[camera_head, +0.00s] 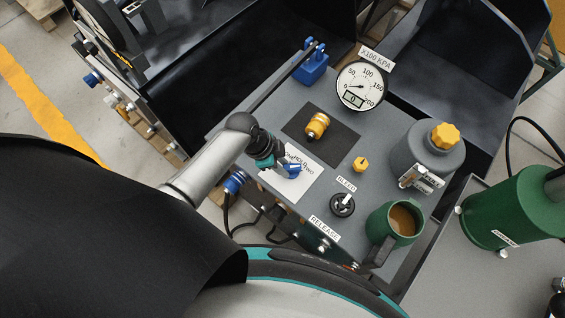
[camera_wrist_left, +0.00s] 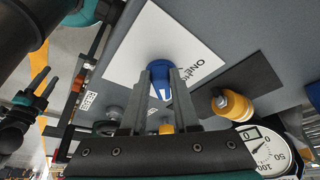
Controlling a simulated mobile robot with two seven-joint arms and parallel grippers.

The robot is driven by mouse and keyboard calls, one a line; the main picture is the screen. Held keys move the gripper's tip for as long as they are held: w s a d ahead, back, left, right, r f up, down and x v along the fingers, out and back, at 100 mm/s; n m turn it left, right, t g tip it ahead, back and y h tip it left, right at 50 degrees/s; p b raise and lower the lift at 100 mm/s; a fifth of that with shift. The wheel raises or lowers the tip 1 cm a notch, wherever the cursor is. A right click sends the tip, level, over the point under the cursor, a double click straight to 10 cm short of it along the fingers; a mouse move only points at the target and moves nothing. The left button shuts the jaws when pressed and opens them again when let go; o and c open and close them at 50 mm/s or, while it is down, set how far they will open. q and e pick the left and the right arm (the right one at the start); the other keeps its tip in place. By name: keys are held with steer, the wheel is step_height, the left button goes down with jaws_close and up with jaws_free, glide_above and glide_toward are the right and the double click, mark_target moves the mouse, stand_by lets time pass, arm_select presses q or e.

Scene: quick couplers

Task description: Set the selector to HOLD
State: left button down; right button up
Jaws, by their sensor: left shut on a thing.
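The selector is a blue knob (camera_head: 294,171) on a white label plate (camera_head: 288,190) with printed positions ONE, HOLD and TWO, partly covered by my gripper. My left gripper (camera_head: 283,165) reaches it from the left and is shut on the knob. In the left wrist view the two fingers (camera_wrist_left: 160,95) stand on either side of the blue knob (camera_wrist_left: 158,70). A white mark shows on the knob between the fingers; I cannot tell which position it points to. What looks like my right gripper (camera_wrist_left: 38,88) hangs at the left of the wrist view, its opening unclear.
A gauge (camera_head: 361,86), a yellow coupler (camera_head: 317,125) on a dark mat, a small yellow knob (camera_head: 360,164) and a black BLEED/RELEASE dial (camera_head: 342,204) share the panel. A green mug (camera_head: 396,224) stands at its front right edge. A blue fitting (camera_head: 311,66) is at the back.

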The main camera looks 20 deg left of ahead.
arm_select(q)
steer(key=shift+s+d+r+n+t+y+p, duration=0.15)
steer(key=shift+s+n+t+y+p, duration=0.1)
steer(key=shift+n+p, duration=0.65)
steer(key=shift+s+d+n+t+y+p, duration=0.15)
steer(key=shift+n+t+p, duration=0.1)
steer(key=shift+n+p, duration=0.65)
steer(key=n, duration=0.1)
steer(key=n+p, duration=0.1)
steer(key=t+p, duration=0.1)
steer(key=shift+s+d+n+y, duration=0.2)
steer(key=shift+d+n+y, duration=0.1)
steer(key=shift+n, duration=0.1)
steer(key=shift+d+n+y+p, duration=0.1)
steer(key=shift+n+y+p, duration=0.3)
steer(key=shift+n+p, duration=0.4)
steer(key=c, duration=0.7)
jaws_free()
steer(key=shift+o, duration=0.2)
